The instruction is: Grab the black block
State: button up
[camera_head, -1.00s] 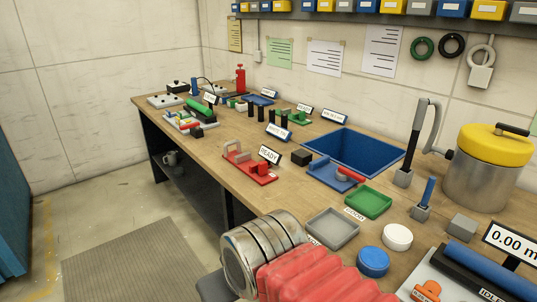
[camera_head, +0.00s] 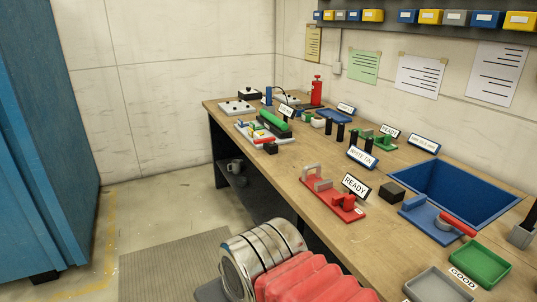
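A black block (camera_head: 392,192) sits on the wooden workbench, between the red fixture and the blue tray, just behind the blue fixture. A smaller dark block (camera_head: 270,148) lies farther back near the bench's front edge, beside the green roller fixture. I cannot tell from the picture which of the two the task means. The fingers of my gripper are not in view. Only a part of my arm, with metal rings and a red ribbed cover, shows at the bottom.
A red fixture (camera_head: 330,200) with a READY sign (camera_head: 355,184) stands near the bench's front edge. A blue fixture with a red handle (camera_head: 432,222), a large blue tray (camera_head: 480,217), a green tray (camera_head: 480,262) and a grey tray (camera_head: 438,286) are at right. A blue cabinet (camera_head: 45,140) stands at left.

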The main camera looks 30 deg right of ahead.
aim_at(392, 193)
jog(key=i, duration=2.2)
jog(key=z, duration=0.7)
jog(key=i, duration=0.7)
jog(key=z, duration=0.8)
jog(key=i, duration=0.65)
jog(key=z, duration=0.4)
